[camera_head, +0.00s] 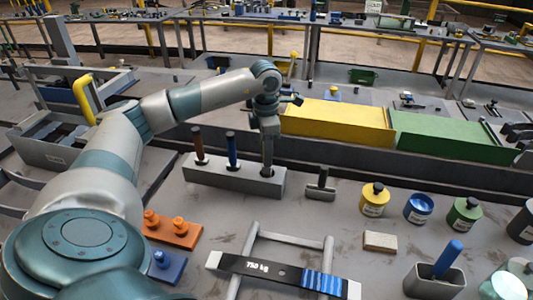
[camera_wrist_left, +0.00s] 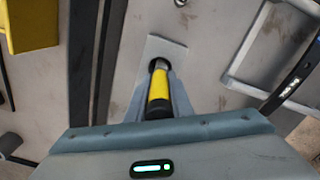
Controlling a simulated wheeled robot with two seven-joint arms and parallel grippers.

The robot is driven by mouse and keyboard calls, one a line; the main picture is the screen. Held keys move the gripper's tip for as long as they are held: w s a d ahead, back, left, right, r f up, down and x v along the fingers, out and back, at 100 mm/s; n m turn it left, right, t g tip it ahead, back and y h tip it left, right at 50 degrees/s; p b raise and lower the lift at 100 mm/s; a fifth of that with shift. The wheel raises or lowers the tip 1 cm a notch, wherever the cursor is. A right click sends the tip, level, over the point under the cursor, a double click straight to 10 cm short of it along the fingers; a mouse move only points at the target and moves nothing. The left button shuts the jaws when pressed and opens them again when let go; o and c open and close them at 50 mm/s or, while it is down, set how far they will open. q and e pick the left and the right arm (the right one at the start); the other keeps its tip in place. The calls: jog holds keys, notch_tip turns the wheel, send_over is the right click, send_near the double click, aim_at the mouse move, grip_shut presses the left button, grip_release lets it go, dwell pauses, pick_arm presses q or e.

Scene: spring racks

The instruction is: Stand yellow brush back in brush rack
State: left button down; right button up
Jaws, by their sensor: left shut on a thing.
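The brush rack (camera_head: 222,178) is a long grey block on the bench in the head view. A brown-handled brush (camera_head: 199,145) and a blue-handled brush (camera_head: 232,150) stand upright in its left and middle holes. My left gripper (camera_head: 267,166) points down over the right end of the rack. In the left wrist view, it is shut on the yellow brush (camera_wrist_left: 159,92), whose far end is at or in a dark hole of the rack (camera_wrist_left: 165,48). How deep it sits cannot be told. My gripper hides the yellow brush in the head view.
A small T-shaped tool (camera_head: 321,185) lies just right of the rack. Orange (camera_head: 172,230) and blue blocks are in front of it. Yellow (camera_head: 338,122) and green bins (camera_head: 450,137) stand behind. Paint jars (camera_head: 374,199) are at right, and a grey frame (camera_head: 290,238) lies in front.

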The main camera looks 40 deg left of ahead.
pick_arm(q)
jog(key=shift+f, duration=0.35)
jog(key=shift+a+f+b, duration=0.15)
jog(key=shift+f+b, duration=0.25)
jog(key=shift+b, duration=0.1)
jog(key=shift+s+a+f+b, duration=0.1)
jog(key=shift+a+f+b, duration=0.15)
jog(key=shift+f, duration=0.2)
jog(key=shift+s+a+f+b, duration=0.1)
jog(key=shift+a+f+b, duration=0.05)
jog(key=shift+f+b, duration=0.2)
jog(key=shift+f, duration=0.15)
jog(key=c, duration=1)
grip_release()
jog(key=shift+w+d+r+p, duration=0.1)
jog(key=shift+d+r+p, duration=0.1)
jog(key=shift+r+p, duration=0.45)
jog(key=shift+w+d+r+p, duration=0.1)
jog(key=shift+d+r+p, duration=0.1)
jog(key=shift+r, duration=0.7)
jog(key=shift+d+r+p, duration=0.2)
jog(key=shift+r+p, duration=0.25)
jog(key=shift+r, duration=0.35)
jog(key=shift+r+p, duration=1.05)
jog(key=shift+r, duration=0.65)
